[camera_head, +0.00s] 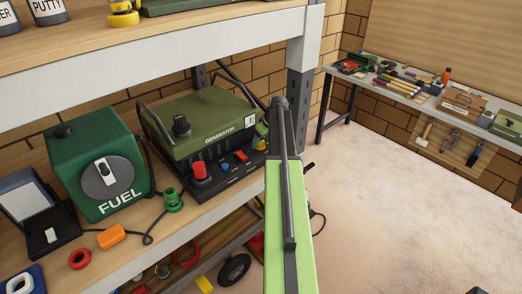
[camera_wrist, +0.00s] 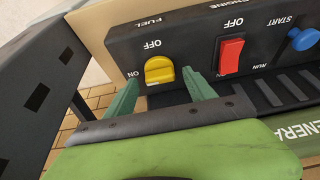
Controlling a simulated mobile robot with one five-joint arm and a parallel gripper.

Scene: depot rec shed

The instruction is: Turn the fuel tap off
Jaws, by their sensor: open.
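The generator (camera_head: 205,135) is a green and black unit on the shelf. The yellow fuel tap (camera_wrist: 160,70) is on its black panel, beside the words FUEL, OFF and ON in the wrist view. Its raised ridge lies roughly sideways, seemingly toward the ON side. The tap also shows in the head view (camera_head: 259,143), beside my arm. My gripper (camera_wrist: 161,95) is open in the wrist view, with one green fingertip either side of the tap and a little short of it. I cannot tell whether they touch it. In the head view my arm mostly hides the gripper.
A green fuel can (camera_head: 95,165) with a grey dial stands left of the generator.

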